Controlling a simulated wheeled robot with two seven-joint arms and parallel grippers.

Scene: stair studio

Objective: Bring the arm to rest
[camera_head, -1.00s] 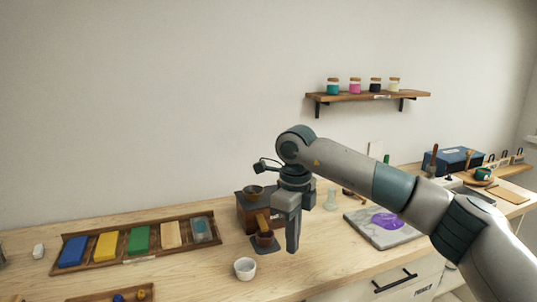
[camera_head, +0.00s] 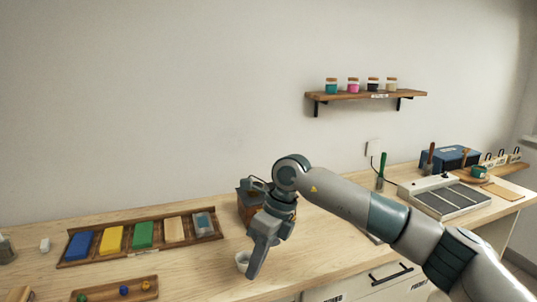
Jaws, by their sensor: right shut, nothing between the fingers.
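My right arm comes in from the right edge and crosses the wooden counter. Its gripper (camera_head: 253,274) points down over the counter's front part, shut and empty. A small white cup (camera_head: 241,260) is beside and partly behind the gripper; I cannot tell whether they touch. The brown wooden box (camera_head: 246,205) behind the gripper is mostly hidden by my wrist. My left gripper is not in view.
A wooden tray (camera_head: 69,265) with coloured blocks lies to the left. A smaller tray (camera_head: 97,294) with little balls is in front. A framed panel (camera_head: 447,200), a green-handled tool (camera_head: 382,168) and a blue box (camera_head: 452,158) are right. A shelf (camera_head: 345,96) with jars hangs above.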

